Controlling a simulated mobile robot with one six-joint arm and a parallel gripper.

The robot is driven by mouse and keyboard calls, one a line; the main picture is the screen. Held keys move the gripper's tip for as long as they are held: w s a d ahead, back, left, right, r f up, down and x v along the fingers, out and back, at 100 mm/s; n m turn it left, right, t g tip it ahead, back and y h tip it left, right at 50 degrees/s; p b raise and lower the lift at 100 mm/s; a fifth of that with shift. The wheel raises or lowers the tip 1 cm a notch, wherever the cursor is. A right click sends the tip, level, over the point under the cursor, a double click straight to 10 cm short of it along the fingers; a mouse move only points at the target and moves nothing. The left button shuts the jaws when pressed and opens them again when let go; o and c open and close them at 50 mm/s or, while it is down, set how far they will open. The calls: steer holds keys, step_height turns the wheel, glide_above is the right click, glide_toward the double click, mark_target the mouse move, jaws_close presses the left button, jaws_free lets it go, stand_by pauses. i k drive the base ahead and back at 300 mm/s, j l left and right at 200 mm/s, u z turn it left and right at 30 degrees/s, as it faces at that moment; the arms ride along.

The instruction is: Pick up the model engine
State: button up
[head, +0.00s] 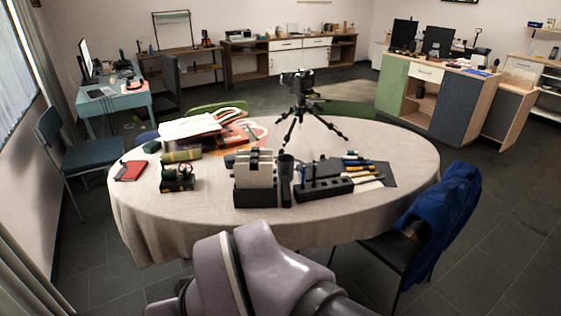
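A small dark object with greenish and reddish parts (177,179) stands on the left front part of the round table, and it may be the model engine. It is too small to be sure. The table (400,165) has a pale cloth. My arm's grey-purple links show at the bottom middle, in front of the table's near edge. My gripper is not in view.
Around the dark object are an olive roll (181,155) behind it and a red notebook (131,171) to its left. A black organizer (254,196) with pale items, a dark cylinder (286,181), a tool tray (323,189) and a tripod with camera (297,110) stand rightward. A chair with blue cloth (442,205) is right.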

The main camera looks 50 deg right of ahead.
mark_target(171, 179)
steer(key=z, duration=0.6)
steer(key=i+j+z, duration=0.35)
steer(key=i+j, duration=0.45)
steer(key=i, duration=0.3)
steer(key=i+j+z, duration=0.3)
steer(key=i+j, duration=0.7)
steer(key=j, duration=0.1)
